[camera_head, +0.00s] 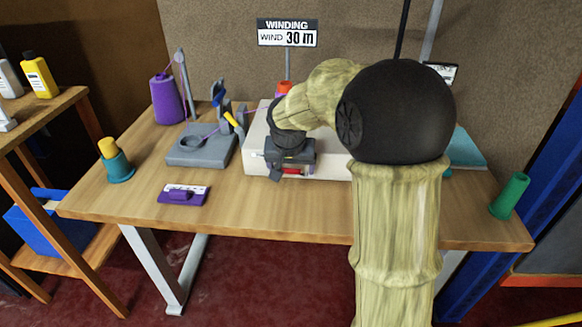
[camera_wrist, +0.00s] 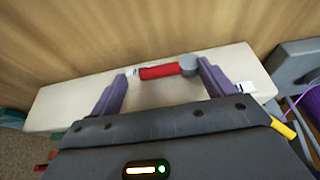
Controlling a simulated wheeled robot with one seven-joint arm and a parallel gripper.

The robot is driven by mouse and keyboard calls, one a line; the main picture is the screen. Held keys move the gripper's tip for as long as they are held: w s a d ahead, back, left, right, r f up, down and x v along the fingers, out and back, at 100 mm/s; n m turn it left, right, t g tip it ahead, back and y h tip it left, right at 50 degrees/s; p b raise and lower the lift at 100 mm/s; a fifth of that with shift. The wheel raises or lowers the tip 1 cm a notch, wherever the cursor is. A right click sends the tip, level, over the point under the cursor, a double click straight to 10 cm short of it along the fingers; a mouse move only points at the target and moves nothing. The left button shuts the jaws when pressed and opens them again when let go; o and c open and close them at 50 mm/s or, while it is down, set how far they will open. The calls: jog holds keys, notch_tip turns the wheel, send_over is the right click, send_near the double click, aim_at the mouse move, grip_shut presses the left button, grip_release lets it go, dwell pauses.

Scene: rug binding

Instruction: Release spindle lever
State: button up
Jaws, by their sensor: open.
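A red-handled lever (camera_wrist: 160,72) with a grey round hub sits on the front of the cream machine housing (camera_wrist: 75,97), which also shows in the head view (camera_head: 256,150). I take it for the spindle lever. My gripper (camera_wrist: 165,78) is open, with its two purple fingers apart, one near each end of the lever. I cannot tell whether either finger touches it. In the head view my gripper (camera_head: 292,168) is in front of the housing, and a bit of the red lever (camera_head: 291,171) shows below it. My arm hides the housing's right part.
A grey device (camera_head: 200,152) with a yellow lever (camera_head: 231,119) stands left of the housing. A purple yarn cone (camera_head: 167,98) is behind it.

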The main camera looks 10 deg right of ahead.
jog(key=shift+c, duration=0.2)
jog(key=c, duration=0.9)
jog(key=shift+c, duration=0.2)
jog(key=shift+a+r+h, duration=0.15)
jog(key=shift+h, duration=0.15)
jog(key=h, duration=0.1)
jog(key=a+r+g+h+p, duration=0.1)
jog(key=h, duration=0.1)
jog(key=shift+w+n, duration=0.2)
jog(key=shift+n, duration=0.2)
jog(key=h+p, duration=0.1)
jog(key=a+h+p, duration=0.1)
jog(key=h, duration=0.1)
jog(key=r+n+h+p, duration=0.1)
jog(key=shift+w+a+g, duration=0.25)
jog(key=shift+a+g, duration=0.05)
jog(key=shift+g, duration=0.1)
jog(key=h+p, duration=0.1)
jog(key=a+n+h+p, duration=0.1)
jog(key=h+p, duration=0.1)
jog(key=shift+w+a+g+h, duration=0.2)
jog(key=shift+g+h, duration=0.1)
jog(key=shift+w+a+f+n+h+p, duration=0.1)
jog(key=shift+a+f+n+h+p, duration=0.15)
jog(key=shift+h+p, duration=0.45)
jog(key=shift+w+a+f+n+h+p, duration=0.1)
jog(key=shift+a+n+h+p, duration=0.2)
jog(key=shift+h, duration=0.8)
